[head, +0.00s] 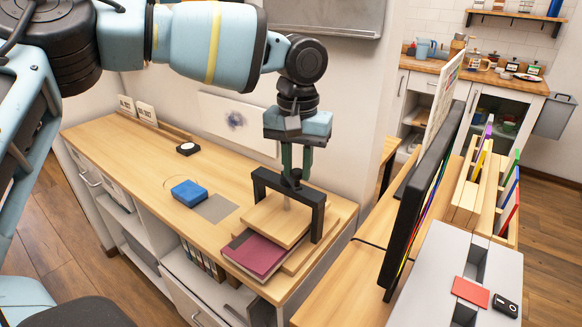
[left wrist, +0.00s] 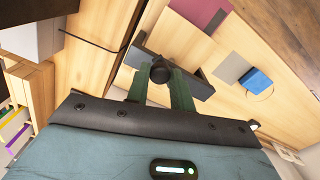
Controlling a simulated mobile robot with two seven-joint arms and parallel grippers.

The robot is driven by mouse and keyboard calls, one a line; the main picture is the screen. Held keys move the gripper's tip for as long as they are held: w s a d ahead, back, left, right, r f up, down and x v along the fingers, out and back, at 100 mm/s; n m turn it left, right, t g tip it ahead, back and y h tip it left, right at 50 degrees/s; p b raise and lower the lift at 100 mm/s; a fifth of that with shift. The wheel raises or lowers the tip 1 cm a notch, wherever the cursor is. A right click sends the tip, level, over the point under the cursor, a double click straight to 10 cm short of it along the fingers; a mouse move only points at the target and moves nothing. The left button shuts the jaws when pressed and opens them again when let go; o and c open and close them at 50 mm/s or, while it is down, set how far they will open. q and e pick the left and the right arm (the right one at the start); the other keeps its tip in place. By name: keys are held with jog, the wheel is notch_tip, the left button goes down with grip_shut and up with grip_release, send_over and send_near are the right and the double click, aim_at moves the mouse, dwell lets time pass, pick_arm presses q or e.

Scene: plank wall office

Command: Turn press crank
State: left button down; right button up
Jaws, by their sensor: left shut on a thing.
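The press (head: 318,222) stands on the wooden desk near its right end, with a black arched frame over a square wooden plate (head: 272,219) and a wooden base. A maroon book (head: 254,252) lies between plate and base, sticking out at the front. My left gripper (head: 294,172) points straight down over the frame's top bar. Its green fingers are shut on the dark crank knob (left wrist: 160,72), one finger on each side in the left wrist view. Most of the crank is hidden by the fingers. My right gripper is in neither view.
A blue block (head: 188,193) and a grey patch (head: 216,208) lie left of the press on the desk (head: 135,152). A small black round item (head: 188,148) sits farther back. A dark monitor-like panel (head: 425,190) stands right of the press. The desk's left part is mostly clear.

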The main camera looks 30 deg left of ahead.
pick_arm(q)
jog(key=n, duration=0.1)
jog(key=w+n, duration=0.1)
jog(key=n, duration=0.1)
jog(key=shift+w+d+n+b, duration=0.3)
jog(key=shift+n+b, duration=0.1)
jog(key=n, duration=0.1)
jog(key=w+n, duration=0.1)
jog(key=n, duration=0.1)
jog(key=shift+w+n, duration=0.25)
jog(key=shift+n, duration=0.05)
jog(key=w+n, duration=0.1)
jog(key=n, duration=0.1)
jog(key=w+a+n, duration=0.1)
jog(key=n, duration=0.2)
jog(key=w+n, duration=0.1)
jog(key=n, duration=0.2)
jog(key=shift+a+r, duration=0.1)
jog(key=shift+a, duration=0.1)
jog(key=c, duration=1.2)
grip_release()
jog(key=shift+a, duration=0.1)
